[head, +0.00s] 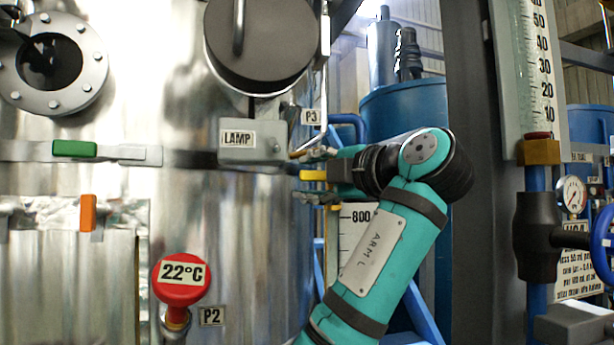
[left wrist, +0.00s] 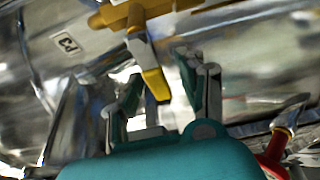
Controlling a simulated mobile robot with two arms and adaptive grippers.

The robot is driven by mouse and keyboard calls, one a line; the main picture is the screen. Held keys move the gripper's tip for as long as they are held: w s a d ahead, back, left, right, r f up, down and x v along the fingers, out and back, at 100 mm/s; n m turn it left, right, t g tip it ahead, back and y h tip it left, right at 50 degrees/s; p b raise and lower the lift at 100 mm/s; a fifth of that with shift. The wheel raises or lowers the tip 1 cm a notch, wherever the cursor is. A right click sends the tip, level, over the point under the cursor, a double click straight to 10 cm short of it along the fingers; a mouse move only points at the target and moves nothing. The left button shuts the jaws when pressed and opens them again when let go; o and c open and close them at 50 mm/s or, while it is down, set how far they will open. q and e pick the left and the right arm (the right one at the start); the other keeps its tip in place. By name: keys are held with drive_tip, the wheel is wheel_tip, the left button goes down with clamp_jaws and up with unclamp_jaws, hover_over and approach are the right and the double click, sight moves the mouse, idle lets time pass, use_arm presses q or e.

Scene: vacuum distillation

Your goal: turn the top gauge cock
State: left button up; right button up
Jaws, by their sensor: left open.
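The top gauge cock shows in the head view as a yellow lever (head: 313,175) at the right side of the steel vessel, just below the P3 label. In the left wrist view its yellow-tipped lever (left wrist: 153,78) hangs from a brass-coloured body (left wrist: 130,14). My left gripper (head: 312,176) is at the lever, coming from the right. In the left wrist view the open fingers of my left gripper (left wrist: 160,82) stand on either side of the lever tip. I cannot tell whether either finger touches it. My right gripper is not in view.
A grey LAMP box (head: 252,141) sits left of the lever on the vessel (head: 230,230). A red-handled fitting (left wrist: 275,150) shows at lower right in the wrist view. A dark column (head: 478,200) stands right.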

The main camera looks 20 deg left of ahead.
use_arm(q)
drive_tip(key=shift+s+d, duration=0.1)
drive_tip(key=shift+d, duration=0.05)
drive_tip(key=shift+c, duration=1)
clamp_jaws()
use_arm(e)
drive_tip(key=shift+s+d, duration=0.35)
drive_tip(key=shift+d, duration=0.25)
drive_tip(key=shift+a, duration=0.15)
